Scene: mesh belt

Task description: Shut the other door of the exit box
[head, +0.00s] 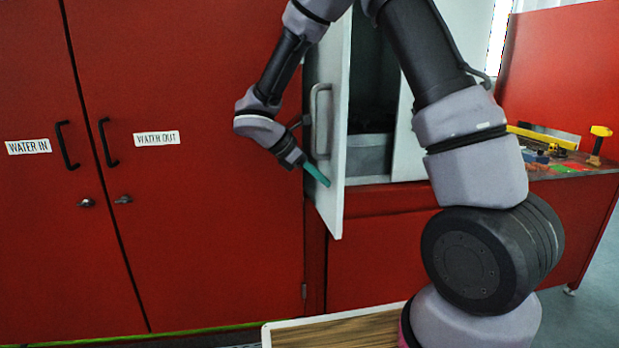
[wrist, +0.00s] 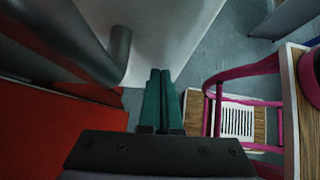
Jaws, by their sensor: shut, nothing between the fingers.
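The exit box (head: 372,145) stands in the red wall with a dark interior and a grey shape low inside. Its left white door (head: 336,200) stands swung out, with a grey bar handle (head: 314,125) on its outer face. A second white panel (head: 406,135) at the right of the opening is partly hidden by my arm; I cannot tell its full position. My gripper (head: 325,182) has green fingers, shut and empty, just below the handle by the left door's outer face. In the wrist view the fingers (wrist: 161,80) point along the white door (wrist: 165,35), beside the handle (wrist: 117,55); contact is unclear.
Red cabinet doors (head: 165,220) marked WATER IN and WATER OUT stand left. A red bench (head: 570,200) with small items is at right. A wood-topped table (head: 335,330) is at the front. The wrist view shows a pink-framed chair (wrist: 273,120).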

